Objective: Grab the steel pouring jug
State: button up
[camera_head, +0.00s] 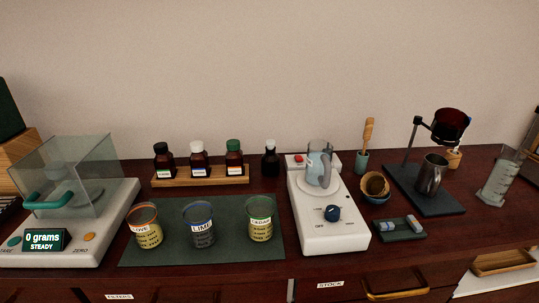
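The steel pouring jug (430,175) stands upright on a dark base plate (452,206) at the right of the counter. It is a grey metal jug with its handle on the right side. My gripper is not in view.
A white device with a glass beaker (319,163) stands left of the jug. A bowl (376,187) and a small dark tray (400,230) are nearer it. A clear measuring cylinder (500,178) stands to its right. Labelled cups sit on a green mat (172,248).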

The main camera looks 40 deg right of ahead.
aim_at(433, 167)
jog(key=z, duration=1.4)
